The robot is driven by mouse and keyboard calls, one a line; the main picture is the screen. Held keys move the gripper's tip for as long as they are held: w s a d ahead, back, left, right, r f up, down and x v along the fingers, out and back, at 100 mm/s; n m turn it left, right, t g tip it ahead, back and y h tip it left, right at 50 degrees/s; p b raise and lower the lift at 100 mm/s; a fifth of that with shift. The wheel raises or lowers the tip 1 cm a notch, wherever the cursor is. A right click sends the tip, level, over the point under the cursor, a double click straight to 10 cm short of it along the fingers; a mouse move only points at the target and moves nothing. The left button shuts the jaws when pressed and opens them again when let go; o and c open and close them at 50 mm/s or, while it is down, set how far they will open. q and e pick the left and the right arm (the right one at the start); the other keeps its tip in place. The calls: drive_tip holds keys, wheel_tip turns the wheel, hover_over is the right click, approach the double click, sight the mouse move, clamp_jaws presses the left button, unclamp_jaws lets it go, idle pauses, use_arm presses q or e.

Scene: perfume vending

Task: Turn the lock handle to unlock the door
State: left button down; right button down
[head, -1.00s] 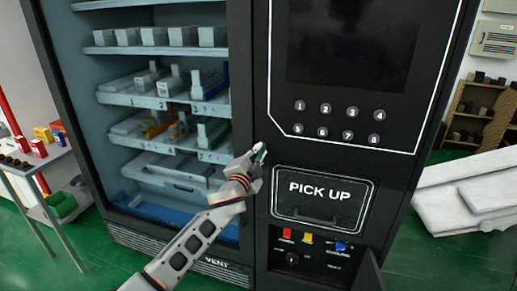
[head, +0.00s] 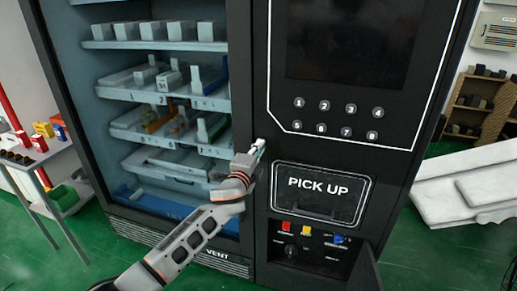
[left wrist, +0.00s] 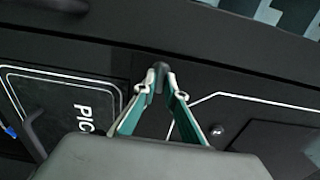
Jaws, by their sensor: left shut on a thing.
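My left gripper (head: 257,149) is at the front of the black vending machine (head: 259,225), just left of the keypad panel and above the PICK UP flap (head: 318,195). In the left wrist view its two green-sided fingers (left wrist: 161,80) come together around a small dark piece, the lock handle (left wrist: 160,70), and are shut on it. In the head view the gripper hides the handle. The glass door (head: 180,190) on the machine's left side appears shut. My right gripper is not in view.
Below the flap is an open compartment with red, yellow and blue buttons (head: 304,231) and a small panel (head: 369,270) swung outward. A side table (head: 40,165) stands left, white slabs (head: 470,185) lie right. Green floor (head: 425,255) is clear in front.

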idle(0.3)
use_arm(q)
drive_tip(key=c, duration=2.1)
unclamp_jaws()
drive_tip(key=shift+c, duration=0.2)
drive_tip(key=v, duration=1.2)
drive_tip(key=s+a+f+n+g+y, duration=0.15)
drive_tip(key=s+a+f+n, duration=0.25)
drive_tip(key=s+f, duration=0.4)
drive_tip(key=s+a+f+n+g, duration=0.2)
drive_tip(key=s+a+f+n, duration=0.3)
drive_tip(key=f, duration=0.6)
drive_tip(key=s+a+f+n+g+y, duration=0.15)
drive_tip(key=s+f+n, duration=0.25)
drive_tip(key=s+f, duration=0.45)
drive_tip(key=s+a+f+n, duration=0.2)
drive_tip(key=s+a+f, duration=0.1)
drive_tip(key=s, duration=0.3)
drive_tip(key=s+a+f+n+g, duration=0.1)
drive_tip(key=s+a+f+n, duration=0.1)
drive_tip(key=s+a+f, duration=0.2)
drive_tip(key=s, duration=0.3)
drive_tip(key=shift+a+n+g, duration=0.3)
drive_tip(key=shift+a, duration=0.05)
